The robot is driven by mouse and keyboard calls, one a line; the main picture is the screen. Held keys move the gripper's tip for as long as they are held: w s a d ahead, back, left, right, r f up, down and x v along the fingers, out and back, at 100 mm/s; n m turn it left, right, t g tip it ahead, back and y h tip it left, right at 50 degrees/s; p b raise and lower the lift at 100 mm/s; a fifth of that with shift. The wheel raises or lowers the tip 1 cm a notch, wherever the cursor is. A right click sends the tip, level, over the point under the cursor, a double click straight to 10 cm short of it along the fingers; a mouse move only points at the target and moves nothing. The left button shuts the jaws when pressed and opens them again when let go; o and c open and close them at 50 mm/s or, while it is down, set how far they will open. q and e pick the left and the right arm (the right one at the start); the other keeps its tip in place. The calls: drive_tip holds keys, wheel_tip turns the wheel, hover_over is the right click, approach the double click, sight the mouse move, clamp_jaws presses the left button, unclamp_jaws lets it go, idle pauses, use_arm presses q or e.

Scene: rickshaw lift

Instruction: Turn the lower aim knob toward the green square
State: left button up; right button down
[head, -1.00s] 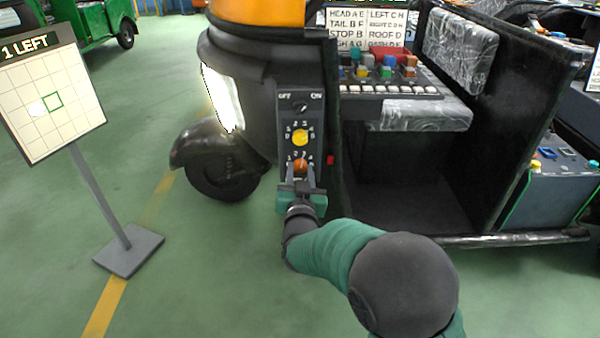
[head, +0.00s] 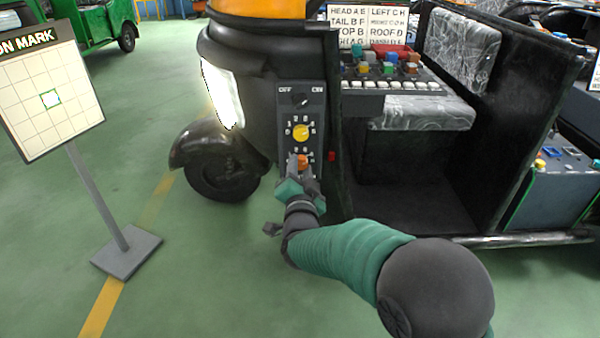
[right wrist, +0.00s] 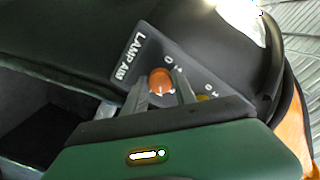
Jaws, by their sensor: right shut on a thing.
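The lower aim knob (head: 301,160) is orange and sits at the bottom of the dark switch panel on the rickshaw's front. It also shows in the right wrist view (right wrist: 160,80), beside the words LAMP AIM. My right gripper (head: 303,176) is shut on this knob, one finger on each side, and looks rolled over. The green square (head: 51,98) is on the white grid board (head: 30,130) at the left. A bright light patch fills it, and the board's header reads ON MARK. My left gripper is not in view.
Above the held knob are a yellow knob (head: 301,132) and a black OFF/ON switch (head: 302,100). A small red button (head: 332,156) is to the right. The lit headlamp (head: 222,95) and front wheel (head: 222,172) are left of the panel. Green floor is open in front.

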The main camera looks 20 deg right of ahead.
drive_tip(key=shift+f+m, duration=0.1)
drive_tip(key=shift+m, duration=0.5)
drive_tip(key=c, duration=1)
unclamp_jaws()
drive_tip(key=p+v, duration=0.2)
drive_tip(key=v, duration=1.4)
drive_tip(key=shift+s+a, duration=0.1)
drive_tip(key=shift+s, duration=0.3)
drive_tip(key=shift+p, duration=0.3)
